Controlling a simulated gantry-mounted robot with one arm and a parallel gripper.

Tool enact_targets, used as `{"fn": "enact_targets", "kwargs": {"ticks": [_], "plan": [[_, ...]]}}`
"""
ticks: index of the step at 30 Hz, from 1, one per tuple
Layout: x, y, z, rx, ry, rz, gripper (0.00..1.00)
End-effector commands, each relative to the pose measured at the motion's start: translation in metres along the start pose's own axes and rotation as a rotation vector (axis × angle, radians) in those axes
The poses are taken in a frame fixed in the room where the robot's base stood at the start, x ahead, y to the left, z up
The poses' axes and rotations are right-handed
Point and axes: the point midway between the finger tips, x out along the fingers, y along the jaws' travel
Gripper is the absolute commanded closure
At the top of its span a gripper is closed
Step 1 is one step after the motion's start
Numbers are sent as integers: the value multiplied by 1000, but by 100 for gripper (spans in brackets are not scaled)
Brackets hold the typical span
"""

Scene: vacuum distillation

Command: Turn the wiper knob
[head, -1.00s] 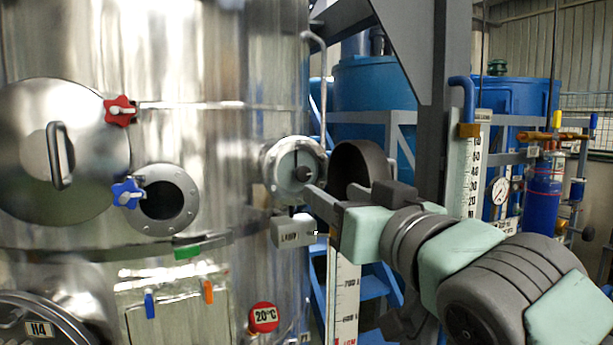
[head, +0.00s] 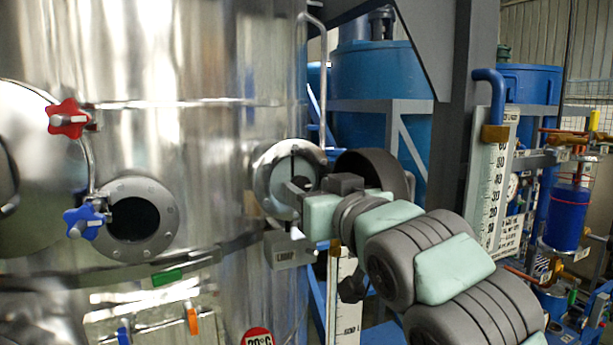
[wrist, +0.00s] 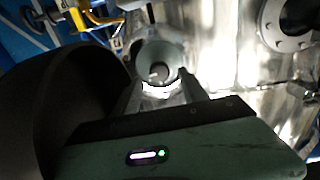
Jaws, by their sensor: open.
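A round port (head: 272,190) with a pale face and metal rim sits on the right side of the steel vessel. In the wrist view the port (wrist: 158,58) has a small light knob (wrist: 157,76) near its middle, which I take as the wiper knob. My gripper (head: 298,188) is in front of the port and hides part of its face. In the wrist view my gripper (wrist: 158,92) is open, its two dark fingers on either side of the knob. Whether they touch it I cannot tell.
A grey box (head: 289,250) hangs just below the port. A curved metal pipe (head: 302,75) runs down above it. A red star knob (head: 68,119), a blue star knob (head: 84,222) and a flanged window (head: 134,216) are farther left. A scale board (head: 497,190) stands right of my arm.

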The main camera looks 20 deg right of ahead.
Motion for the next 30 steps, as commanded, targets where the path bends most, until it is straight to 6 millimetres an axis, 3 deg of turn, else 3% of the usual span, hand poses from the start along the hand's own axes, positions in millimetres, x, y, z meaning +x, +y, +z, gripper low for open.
{"fn": "enact_targets", "kwargs": {"ticks": [6, 15, 30], "plan": [[20, 0, -1, 0, -1, -1, 48], [22, 0, 0, -1, 0, 0, 48], [22, 0, 0, 0, 0, 1, 89]]}}
